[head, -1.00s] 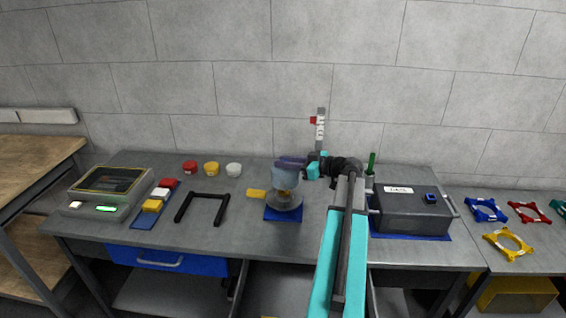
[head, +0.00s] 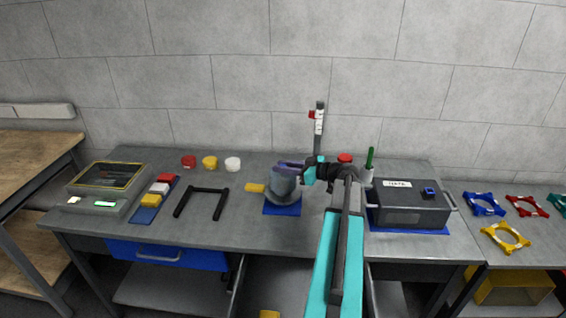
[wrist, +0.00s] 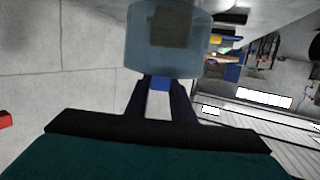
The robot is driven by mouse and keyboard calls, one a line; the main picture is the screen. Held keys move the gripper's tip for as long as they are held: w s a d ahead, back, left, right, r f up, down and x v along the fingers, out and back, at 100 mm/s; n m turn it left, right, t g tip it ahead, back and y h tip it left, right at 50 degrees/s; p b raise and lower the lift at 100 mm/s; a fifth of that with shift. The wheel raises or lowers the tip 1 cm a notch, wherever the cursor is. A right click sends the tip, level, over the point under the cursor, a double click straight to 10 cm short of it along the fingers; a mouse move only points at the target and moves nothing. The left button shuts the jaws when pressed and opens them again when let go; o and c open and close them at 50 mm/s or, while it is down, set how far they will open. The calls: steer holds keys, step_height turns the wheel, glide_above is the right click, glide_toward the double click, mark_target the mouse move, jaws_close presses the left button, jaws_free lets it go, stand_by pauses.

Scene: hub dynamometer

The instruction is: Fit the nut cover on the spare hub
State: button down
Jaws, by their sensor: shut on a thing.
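The nut cover (head: 283,183) is a bluish-grey, see-through cup. It also shows at the top of the wrist view (wrist: 168,40). My gripper (head: 290,165) is shut on it, and in the wrist view two dark fingers hold its small blue grip (wrist: 160,83). The spare hub (head: 285,202) is a grey round piece on a blue mat (head: 281,211). The cover is over the middle of the hub and looks slightly tilted. The hub's centre is hidden behind the cover. I cannot tell whether the cover is seated.
A black frame (head: 203,190) and red, yellow and white caps (head: 210,163) are further left. A grey case (head: 410,206) stands to the right. A post (head: 319,130) rises behind my arm.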

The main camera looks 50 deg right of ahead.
steer(key=shift+f, duration=0.6)
steer(key=shift+b, duration=1.65)
stand_by(1.5)
steer(key=shift+f+b, duration=0.6)
steer(key=shift+b, duration=0.15)
stand_by(0.5)
steer(key=c, duration=1.8)
jaws_free()
steer(key=shift+s, duration=0.1)
steer(key=shift+b+v, duration=2.05)
steer(key=shift+v, duration=3.45)
steer(key=shift+d, duration=0.1)
